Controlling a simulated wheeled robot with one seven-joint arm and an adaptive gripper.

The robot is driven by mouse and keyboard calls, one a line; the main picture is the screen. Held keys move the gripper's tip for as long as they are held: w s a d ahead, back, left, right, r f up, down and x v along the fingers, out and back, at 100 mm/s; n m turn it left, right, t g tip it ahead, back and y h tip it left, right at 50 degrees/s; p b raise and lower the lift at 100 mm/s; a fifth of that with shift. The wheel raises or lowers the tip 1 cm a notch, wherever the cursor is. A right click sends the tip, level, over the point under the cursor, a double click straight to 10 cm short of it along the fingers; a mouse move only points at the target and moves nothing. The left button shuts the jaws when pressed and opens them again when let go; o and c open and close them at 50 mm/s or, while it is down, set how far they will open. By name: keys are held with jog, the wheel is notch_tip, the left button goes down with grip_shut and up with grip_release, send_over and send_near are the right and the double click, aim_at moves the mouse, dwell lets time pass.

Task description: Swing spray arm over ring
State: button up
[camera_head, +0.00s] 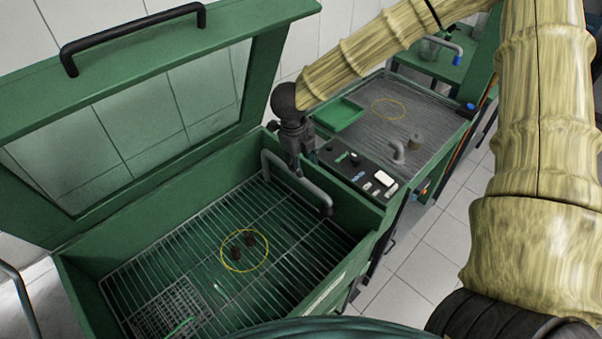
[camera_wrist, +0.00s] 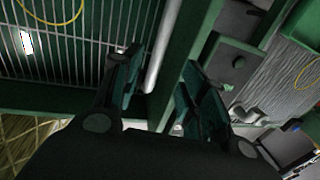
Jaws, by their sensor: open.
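The grey spray arm (camera_head: 313,193) is a bent pipe at the back right of the green washer tub (camera_head: 80,285). It reaches over the rack along the tub's right side, its tip bent down. The yellow ring (camera_head: 224,262) lies on the wire rack, left of the spray arm's tip, with two small brown parts inside it. My gripper (camera_head: 301,172) is open, pointing down at the spray arm's middle. In the wrist view, the spray arm (camera_wrist: 162,45) shows between the spread fingers of my gripper (camera_wrist: 160,75); contact cannot be told. Part of the ring (camera_wrist: 52,22) shows at upper left.
The tub's glazed lid (camera_head: 165,45) stands open at left. A control panel (camera_head: 358,178) borders the tub's right wall. Beyond it is a grey sink (camera_head: 430,100) with another yellow ring (camera_head: 388,101). A small mesh basket (camera_head: 170,305) sits on the rack's near left.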

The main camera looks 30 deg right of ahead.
aim_at(308, 182)
jog(key=f, duration=0.2)
jog(key=d+f+p, duration=0.1)
jog(key=f, duration=0.2)
jog(key=f+p, duration=0.1)
jog(key=f, duration=0.1)
jog(key=shift+s+d+f, duration=0.1)
jog(key=shift+d+f, duration=0.1)
jog(key=shift+d, duration=0.1)
jog(key=shift+s+d+f+p, duration=0.1)
jog(key=shift+s+f+p, duration=0.15)
jog(key=shift+p, duration=0.1)
jog(key=shift+w+d+f, duration=0.1)
jog(key=shift+w+f, duration=0.15)
jog(key=shift+f, duration=0.3)
jog(key=shift+w+f, duration=0.2)
jog(key=shift+f, duration=0.3)
jog(key=shift+s+r, duration=0.1)
jog(key=shift+s, duration=0.1)
jog(key=shift+w, duration=0.1)
grip_shut()
